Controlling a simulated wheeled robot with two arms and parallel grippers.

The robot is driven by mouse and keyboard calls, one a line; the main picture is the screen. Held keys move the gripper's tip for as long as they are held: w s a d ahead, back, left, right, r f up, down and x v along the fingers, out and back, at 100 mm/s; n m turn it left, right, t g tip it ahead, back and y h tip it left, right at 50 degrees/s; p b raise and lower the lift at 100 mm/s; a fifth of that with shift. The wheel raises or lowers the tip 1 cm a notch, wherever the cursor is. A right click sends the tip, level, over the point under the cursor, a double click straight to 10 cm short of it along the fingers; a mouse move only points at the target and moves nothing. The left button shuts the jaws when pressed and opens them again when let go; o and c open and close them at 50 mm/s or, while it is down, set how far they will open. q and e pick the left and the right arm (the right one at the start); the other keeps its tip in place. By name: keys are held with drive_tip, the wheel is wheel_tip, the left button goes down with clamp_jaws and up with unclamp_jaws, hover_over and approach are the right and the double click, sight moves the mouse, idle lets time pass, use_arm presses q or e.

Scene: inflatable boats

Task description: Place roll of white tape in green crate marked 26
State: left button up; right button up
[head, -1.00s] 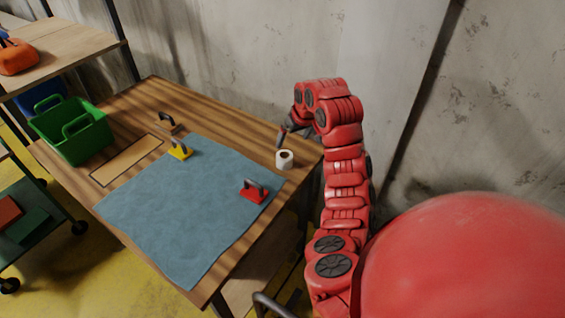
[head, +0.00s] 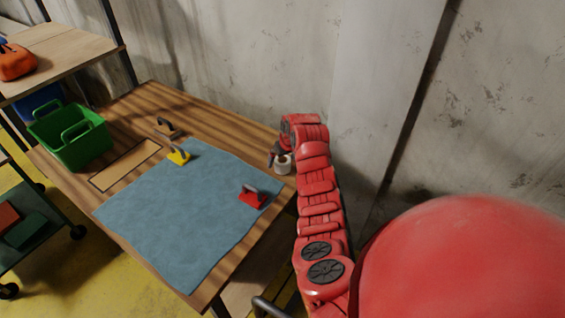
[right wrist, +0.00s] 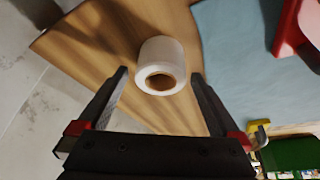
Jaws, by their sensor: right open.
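The roll of white tape (head: 282,165) sits on the wooden table near its right end. In the right wrist view the roll (right wrist: 162,66) stands with its hole facing the camera. My right gripper (head: 274,156) is at the roll in the head view, partly hidden by my arm. In the right wrist view its open fingers (right wrist: 160,82) point toward the roll, one on either side, with gaps between them and the roll. The green crate (head: 70,136) stands at the table's far left end; no number can be read on it. My left gripper is not in view.
A blue cloth (head: 180,220) covers the middle of the table (head: 215,125). On or beside it are a yellow-based tool (head: 179,156), a red-based tool (head: 252,198) and a brown one (head: 166,128). A concrete wall (head: 250,60) stands behind. A shelf (head: 60,55) is at the left.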

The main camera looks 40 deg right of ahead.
drive_tip(key=shift+w+f, duration=0.2)
drive_tip(key=shift+f, duration=0.35)
drive_tip(key=shift+c, duration=0.3)
drive_tip(key=c, duration=1.5)
drive_tip(key=shift+r, duration=0.1)
